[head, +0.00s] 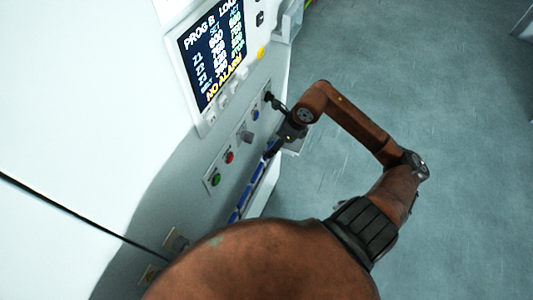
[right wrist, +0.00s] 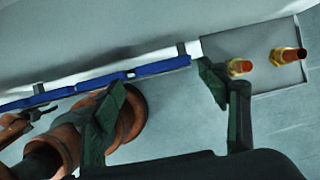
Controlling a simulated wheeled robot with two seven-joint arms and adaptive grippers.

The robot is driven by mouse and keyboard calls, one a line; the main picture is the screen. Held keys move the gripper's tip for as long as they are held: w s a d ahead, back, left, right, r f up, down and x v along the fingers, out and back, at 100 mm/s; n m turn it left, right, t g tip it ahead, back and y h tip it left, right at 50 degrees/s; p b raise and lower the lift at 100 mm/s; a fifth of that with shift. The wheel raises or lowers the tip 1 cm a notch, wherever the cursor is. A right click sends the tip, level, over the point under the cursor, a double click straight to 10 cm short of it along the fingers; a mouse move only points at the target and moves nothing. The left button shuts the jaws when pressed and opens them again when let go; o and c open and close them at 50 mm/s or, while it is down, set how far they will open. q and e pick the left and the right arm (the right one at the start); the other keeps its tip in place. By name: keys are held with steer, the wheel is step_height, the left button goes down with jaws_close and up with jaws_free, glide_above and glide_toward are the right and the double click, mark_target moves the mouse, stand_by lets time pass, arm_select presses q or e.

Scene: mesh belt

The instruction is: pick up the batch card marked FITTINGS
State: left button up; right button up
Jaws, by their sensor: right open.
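Several blue cards sit end to end in a row along the lower edge of the machine's panel, seen nearly edge-on in the head view, one of them a blue card (head: 257,172) near the middle. A blue card (right wrist: 162,66) also shows in the right wrist view. No lettering is readable on any, so I cannot tell which is marked FITTINGS. My right gripper (head: 270,125) is open in front of the panel, by the far end of the row. In the right wrist view its fingers (right wrist: 162,88) are spread and empty, apparently just short of the row.
A grey plate (right wrist: 258,88) with two brass fittings (right wrist: 286,56) is beside the right finger. The panel carries a green button (head: 216,180), a red button (head: 229,158) and a blue button (head: 255,114) below a lit screen (head: 212,55). Open floor lies to the right.

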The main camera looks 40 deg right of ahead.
steer(key=shift+p+x, duration=0.7)
steer(key=shift+x, duration=1.85)
steer(key=shift+s+d+f, duration=0.1)
steer(key=shift+d, duration=0.1)
steer(key=c, duration=0.9)
